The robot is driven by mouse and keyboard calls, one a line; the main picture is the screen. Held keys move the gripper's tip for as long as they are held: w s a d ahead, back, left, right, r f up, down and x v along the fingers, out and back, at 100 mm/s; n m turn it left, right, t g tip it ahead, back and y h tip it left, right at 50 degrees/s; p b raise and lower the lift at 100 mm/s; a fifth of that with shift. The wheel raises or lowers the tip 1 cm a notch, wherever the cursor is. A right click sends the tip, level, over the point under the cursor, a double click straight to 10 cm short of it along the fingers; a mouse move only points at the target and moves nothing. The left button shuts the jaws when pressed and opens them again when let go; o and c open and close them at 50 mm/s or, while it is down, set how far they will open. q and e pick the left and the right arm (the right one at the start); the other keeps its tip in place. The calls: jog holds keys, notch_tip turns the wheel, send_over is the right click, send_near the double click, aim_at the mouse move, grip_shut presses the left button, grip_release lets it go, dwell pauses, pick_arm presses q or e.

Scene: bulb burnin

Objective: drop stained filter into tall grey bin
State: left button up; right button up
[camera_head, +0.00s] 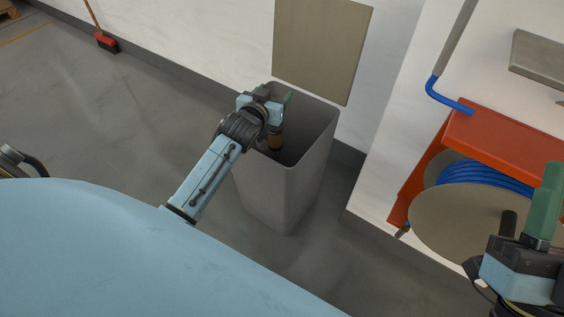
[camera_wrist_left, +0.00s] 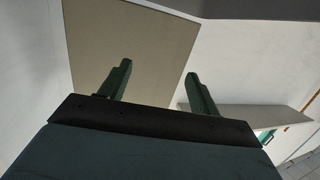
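The tall grey bin (camera_head: 283,190) stands on the floor against the wall, its open top facing up. My left gripper (camera_head: 275,98) is over the bin's back left rim. In the left wrist view its two green fingers (camera_wrist_left: 159,88) are wide apart, with nothing between them. The bin's bottom is hidden. My right gripper (camera_head: 545,195) is at the right edge; only one green finger shows clearly.
A beige panel (camera_head: 320,45) is on the wall behind the bin. An orange-red hose reel (camera_head: 490,140) with blue hose stands right of the bin, near my right gripper. A grey shelf (camera_head: 540,58) is at the upper right.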

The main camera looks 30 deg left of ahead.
pick_arm(q)
jog(key=shift+o, duration=0.2)
jog(key=p+v, duration=0.6)
jog(key=v, duration=0.7)
pick_arm(e)
notch_tip(320, 180, down, 17)
jog(key=d+g+h, duration=0.2)
jog(key=g+h, duration=0.2)
jog(key=g, duration=0.9)
jog(key=shift+w+d+g, duration=0.3)
jog(key=shift+w, duration=0.15)
pick_arm(q)
jog(key=shift+s+d+r, duration=0.1)
jog(key=shift+s+d, duration=0.05)
jog(key=shift+s, duration=0.05)
pick_arm(e)
jog(key=shift+r, duration=0.1)
